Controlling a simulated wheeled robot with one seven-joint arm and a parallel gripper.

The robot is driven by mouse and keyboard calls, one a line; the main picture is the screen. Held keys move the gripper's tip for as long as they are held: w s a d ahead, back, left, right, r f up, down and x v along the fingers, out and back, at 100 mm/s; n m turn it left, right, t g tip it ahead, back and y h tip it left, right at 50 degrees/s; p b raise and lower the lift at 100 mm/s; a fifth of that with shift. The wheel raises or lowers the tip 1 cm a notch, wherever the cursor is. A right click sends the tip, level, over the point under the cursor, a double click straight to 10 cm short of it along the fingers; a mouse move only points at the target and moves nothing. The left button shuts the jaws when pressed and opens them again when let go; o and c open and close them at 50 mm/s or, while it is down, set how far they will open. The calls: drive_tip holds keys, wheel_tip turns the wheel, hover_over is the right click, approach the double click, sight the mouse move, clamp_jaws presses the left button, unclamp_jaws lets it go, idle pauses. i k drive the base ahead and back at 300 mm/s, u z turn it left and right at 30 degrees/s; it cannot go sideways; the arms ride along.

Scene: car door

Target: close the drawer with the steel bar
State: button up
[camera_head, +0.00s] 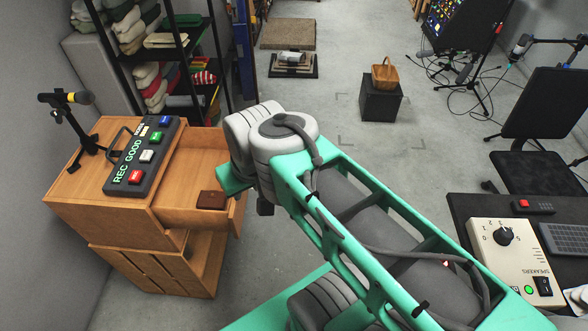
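The wooden cabinet (108,205) stands at the left. Its upper drawer (180,208) is pulled out to the right, and I see into it from above. A small dark brown block-like object (211,200) lies inside near the drawer's front panel (239,206). I cannot make out a steel bar on the drawer; the outer face of its front is turned away from me. My arm reaches across the picture to just right of the drawer front. My gripper is mostly hidden behind my wrist, with only a dark part (265,208) showing below it. Its fingers and any contact cannot be told.
A button panel marked REC GOOD (143,157) and a microphone on a stand (70,98) are on the cabinet top. Shelves of folded cloth (150,45) stand behind. A desk with a dial box (515,262) is at right.

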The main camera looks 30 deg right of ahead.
sight(190, 170)
drive_tip(key=u, duration=0.2)
drive_tip(key=i, duration=0.6)
drive_tip(key=u, duration=0.3)
